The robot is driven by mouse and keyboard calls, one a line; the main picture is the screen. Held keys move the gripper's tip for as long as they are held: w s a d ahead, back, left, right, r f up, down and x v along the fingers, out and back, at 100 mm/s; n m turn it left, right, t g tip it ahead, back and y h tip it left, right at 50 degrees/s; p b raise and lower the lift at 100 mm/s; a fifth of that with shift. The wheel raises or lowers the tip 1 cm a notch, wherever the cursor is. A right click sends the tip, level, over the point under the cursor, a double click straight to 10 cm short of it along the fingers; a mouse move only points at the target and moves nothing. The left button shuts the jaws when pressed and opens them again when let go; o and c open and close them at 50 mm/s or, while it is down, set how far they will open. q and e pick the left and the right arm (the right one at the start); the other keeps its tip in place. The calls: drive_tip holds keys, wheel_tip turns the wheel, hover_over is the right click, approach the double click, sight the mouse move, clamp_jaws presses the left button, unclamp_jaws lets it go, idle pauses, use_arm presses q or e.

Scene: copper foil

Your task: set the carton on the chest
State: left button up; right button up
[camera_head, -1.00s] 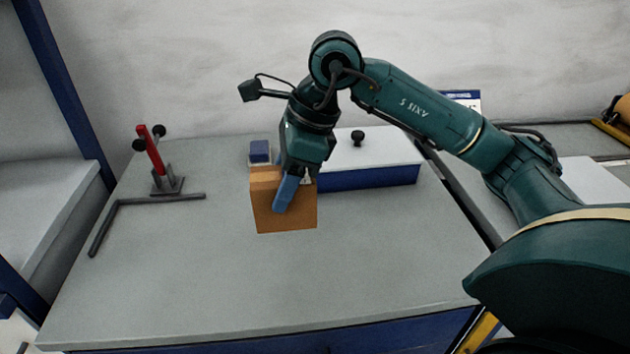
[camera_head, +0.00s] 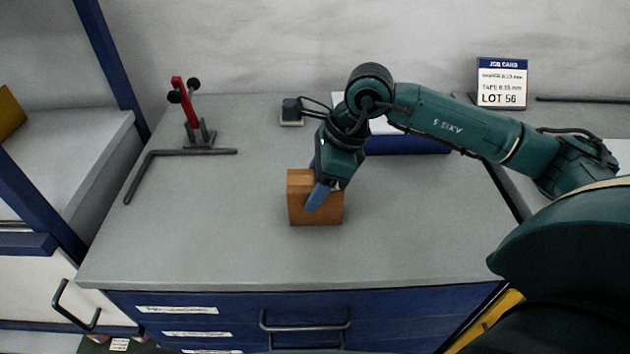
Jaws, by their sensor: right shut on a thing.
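The carton (camera_head: 315,207) is a plain brown box, upright, over the middle of the grey top of the chest (camera_head: 200,250). The chest is a blue drawer unit with a dark handle and labels on its front. My right gripper (camera_head: 318,195) reaches down from the upper right and is shut on the carton, one blue finger lying across its front face. The other finger is mostly hidden behind the carton. I cannot tell whether the carton's underside touches the chest top. My left gripper is not in view.
A red clamp (camera_head: 185,105) and a dark L-shaped bar (camera_head: 160,153) are at the left on the top. Behind my right arm is a blue box (camera_head: 410,146) with a white lid, partly hidden. A job card (camera_head: 502,83) stands at back right. The front of the top is clear.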

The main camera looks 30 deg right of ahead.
drive_tip(key=shift+f, duration=0.1)
drive_tip(key=o, duration=1.2)
drive_tip(key=shift+r, duration=0.3)
drive_tip(key=shift+d+r, duration=0.15)
drive_tip(key=shift+r, duration=0.15)
drive_tip(key=v, duration=0.9)
drive_tip(key=shift+s+d+r, duration=0.1)
drive_tip(key=shift+d+r, duration=0.05)
drive_tip(key=shift+r, duration=0.15)
drive_tip(key=shift+s+d+r, duration=0.15)
drive_tip(key=shift+d+r, duration=0.05)
drive_tip(key=shift+r, duration=0.45)
